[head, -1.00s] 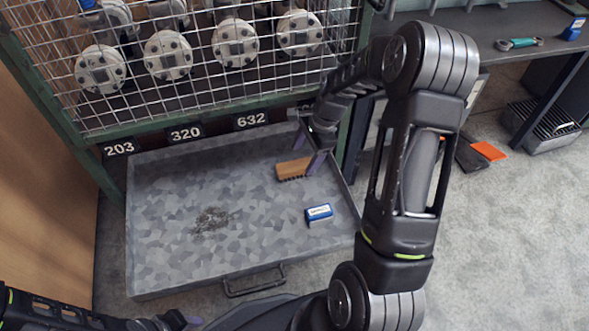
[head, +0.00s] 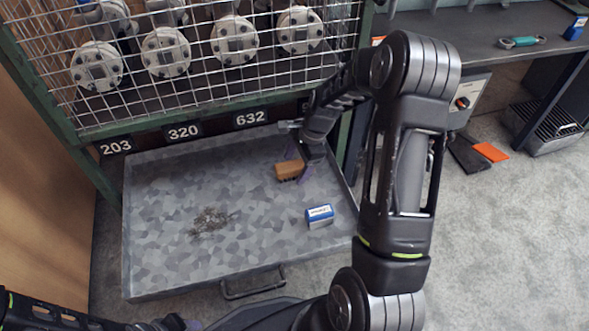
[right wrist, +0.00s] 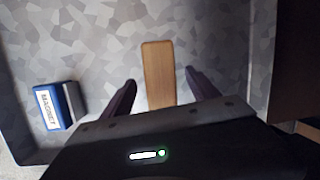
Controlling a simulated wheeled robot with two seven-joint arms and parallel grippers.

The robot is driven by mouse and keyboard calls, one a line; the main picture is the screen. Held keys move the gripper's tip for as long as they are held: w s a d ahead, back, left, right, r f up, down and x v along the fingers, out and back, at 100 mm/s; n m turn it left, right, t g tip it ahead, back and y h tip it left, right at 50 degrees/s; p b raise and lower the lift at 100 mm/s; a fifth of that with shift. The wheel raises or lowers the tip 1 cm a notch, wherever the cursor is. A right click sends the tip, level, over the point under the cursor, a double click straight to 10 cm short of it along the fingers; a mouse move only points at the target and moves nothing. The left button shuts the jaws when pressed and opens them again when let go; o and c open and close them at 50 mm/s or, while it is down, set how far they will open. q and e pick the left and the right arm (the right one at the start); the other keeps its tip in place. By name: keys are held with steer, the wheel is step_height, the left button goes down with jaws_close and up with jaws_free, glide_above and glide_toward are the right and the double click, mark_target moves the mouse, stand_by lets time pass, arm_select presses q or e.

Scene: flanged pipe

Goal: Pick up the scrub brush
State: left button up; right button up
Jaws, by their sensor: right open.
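The scrub brush (head: 287,171) has a wooden back and lies bristles down in the grey metal tray (head: 160,250), near its far right. In the right wrist view its plain wooden back (right wrist: 158,75) stands upright in the picture, between the fingers. My right gripper (head: 298,165) is open with its dark purple fingers at the brush, one on each side, with a gap showing in the right wrist view (right wrist: 160,82). It hides part of the brush in the head view. My left gripper (head: 175,323) shows only partly at the bottom edge, its jaws unclear.
A blue and white box (head: 320,216), labelled as a magnet in the wrist view, lies in the tray right of a pile of dark debris (head: 213,221). The wire cage (head: 200,70) with flanged pipes stands behind. The tray's right wall is close to my right gripper.

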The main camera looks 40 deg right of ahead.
steer(key=shift+f, duration=0.25)
stand_by(0.5)
steer(key=shift+c, duration=0.2)
jaws_close()
stand_by(0.6)
